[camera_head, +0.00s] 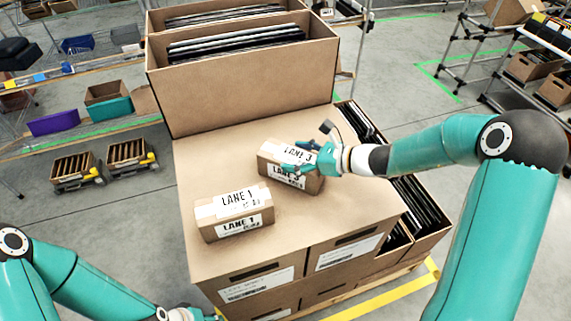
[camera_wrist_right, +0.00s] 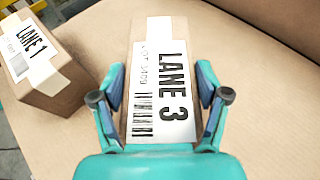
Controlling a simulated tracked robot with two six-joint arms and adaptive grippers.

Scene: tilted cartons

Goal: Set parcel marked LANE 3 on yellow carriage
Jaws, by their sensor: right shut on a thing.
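The parcel marked LANE 3 (camera_head: 283,172) is a small brown box with white labels, lying on the large carton's flat top (camera_head: 330,215). My right gripper (camera_head: 297,160) is shut on it from above, one finger on each side; the right wrist view shows the LANE 3 label (camera_wrist_right: 172,90) between the fingers (camera_wrist_right: 160,95). The parcel marked LANE 1 (camera_head: 235,212) lies apart to the left and nearer; it also shows in the right wrist view (camera_wrist_right: 35,60). My left gripper (camera_head: 197,315) shows only partly at the bottom edge.
A tall open carton (camera_head: 240,95) with dark flat items stands behind the parcels. Open cartons with black items (camera_head: 413,200) flank the right side. Bare carton top lies right of LANE 1.

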